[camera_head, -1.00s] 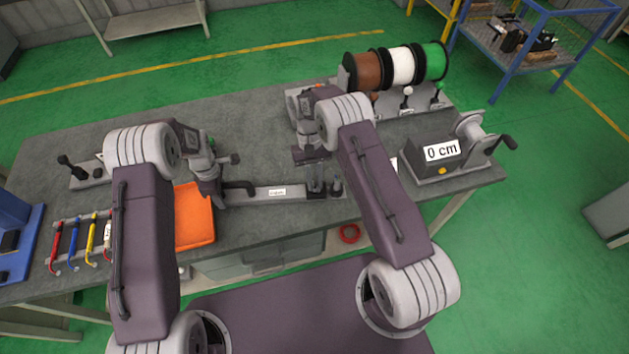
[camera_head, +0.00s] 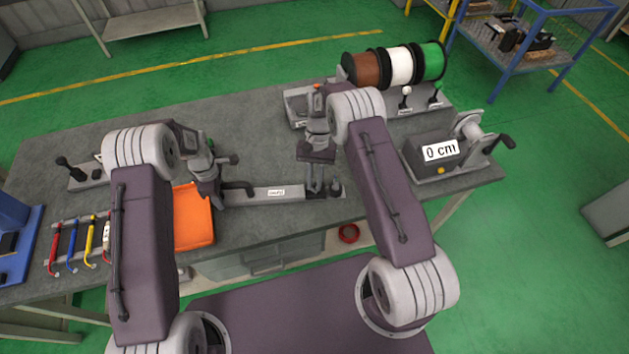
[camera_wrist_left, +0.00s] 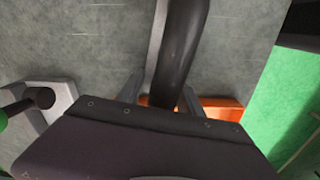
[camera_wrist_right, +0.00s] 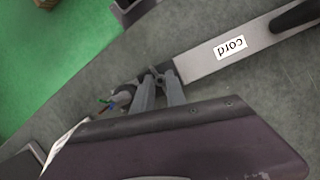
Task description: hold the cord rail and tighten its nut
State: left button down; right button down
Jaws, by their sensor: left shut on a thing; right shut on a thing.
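The cord rail (camera_head: 275,193) is a flat grey bar with a white label, lying along the front of the workbench. Its label reads "cord" in the right wrist view (camera_wrist_right: 228,48). My left gripper (camera_head: 220,194) is shut on the rail's black handle (camera_wrist_left: 183,45), which runs between the fingers in the left wrist view. My right gripper (camera_head: 320,192) points down at the rail's right end. Its fingers (camera_wrist_right: 160,84) are shut on a small dark part there, apparently the nut, which they mostly hide.
An orange tray (camera_head: 192,222) lies left of the rail. Several coloured cords (camera_head: 76,241) hang at the bench's left. A winder with a "0 cm" display (camera_head: 440,150) stands right of my right arm, and wire spools (camera_head: 400,66) stand behind. Bare bench lies behind the rail.

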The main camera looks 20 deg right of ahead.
jog(key=c, duration=1.3)
grip_release()
jog(key=shift+c, duration=0.2)
jog(key=v, duration=1.2)
pick_arm(q)
jog(key=c, duration=0.7)
grip_release()
